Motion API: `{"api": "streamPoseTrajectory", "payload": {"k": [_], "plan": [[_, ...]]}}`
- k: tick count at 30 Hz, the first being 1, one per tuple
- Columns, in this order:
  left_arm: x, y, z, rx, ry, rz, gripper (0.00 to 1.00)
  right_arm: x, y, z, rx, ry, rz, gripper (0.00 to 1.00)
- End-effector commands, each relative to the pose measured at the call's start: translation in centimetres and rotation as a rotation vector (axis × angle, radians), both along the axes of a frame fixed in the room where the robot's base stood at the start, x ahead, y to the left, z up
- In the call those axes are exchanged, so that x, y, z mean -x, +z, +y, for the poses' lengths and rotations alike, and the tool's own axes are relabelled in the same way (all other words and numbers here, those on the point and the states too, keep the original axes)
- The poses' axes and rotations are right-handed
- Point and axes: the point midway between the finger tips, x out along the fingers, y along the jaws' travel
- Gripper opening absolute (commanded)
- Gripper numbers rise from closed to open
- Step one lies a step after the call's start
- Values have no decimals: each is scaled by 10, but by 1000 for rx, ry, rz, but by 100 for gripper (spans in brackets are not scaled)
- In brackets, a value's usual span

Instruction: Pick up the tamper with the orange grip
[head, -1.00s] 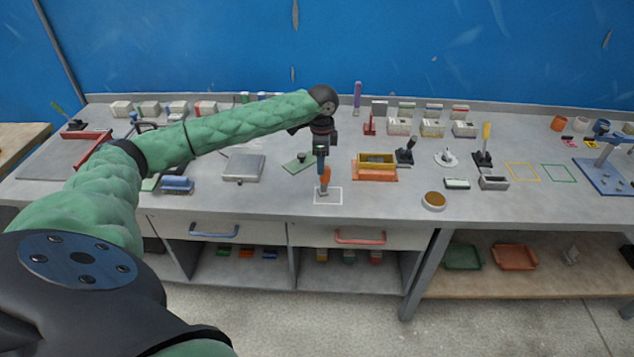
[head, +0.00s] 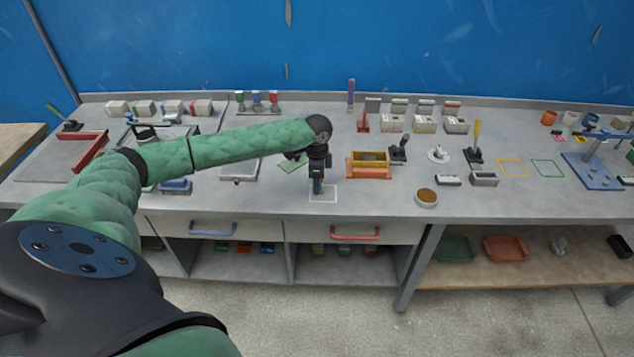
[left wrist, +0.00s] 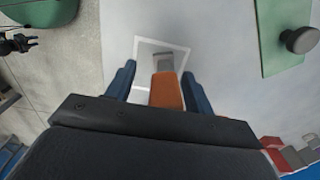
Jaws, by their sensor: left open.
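The tamper with the orange grip (left wrist: 166,90) stands in the white outlined square (left wrist: 143,47) on the bench. Its grey foot (left wrist: 164,62) shows beyond the grip in the left wrist view. My left gripper (left wrist: 160,82) is open, with one blue finger on each side of the orange grip. Small gaps seem to remain between fingers and grip. In the head view my left gripper (head: 317,188) is lowered over the white square (head: 330,199) and hides the tamper.
An orange mould box (head: 369,177) stands just right of the gripper. A green board (head: 291,165) lies behind it on the left, with a dark knob (left wrist: 300,40). A round brown-filled dish (head: 427,196) is farther right. The bench front edge is close.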

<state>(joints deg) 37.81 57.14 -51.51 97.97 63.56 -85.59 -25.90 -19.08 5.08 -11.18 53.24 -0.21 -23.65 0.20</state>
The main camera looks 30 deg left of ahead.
Motion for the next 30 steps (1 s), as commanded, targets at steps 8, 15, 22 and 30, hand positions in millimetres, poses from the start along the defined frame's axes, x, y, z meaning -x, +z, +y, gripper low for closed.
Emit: {"api": "streamPoseTrajectory", "payload": {"k": [8, 15, 22, 30], "plan": [[0, -1, 0, 0, 0, 0, 43, 0, -1, 0, 0, 0, 0, 36], [0, -1, 0, 0, 0, 0, 4, 0, 0, -1, 1, -1, 0, 36], [0, 0, 0, -1, 0, -1, 4, 0, 0, -2, 1, 0, 0, 36], [-1, 16, 1, 0, 0, -4, 4, -23, 2, 6, -5, 1, -19, 36]]}}
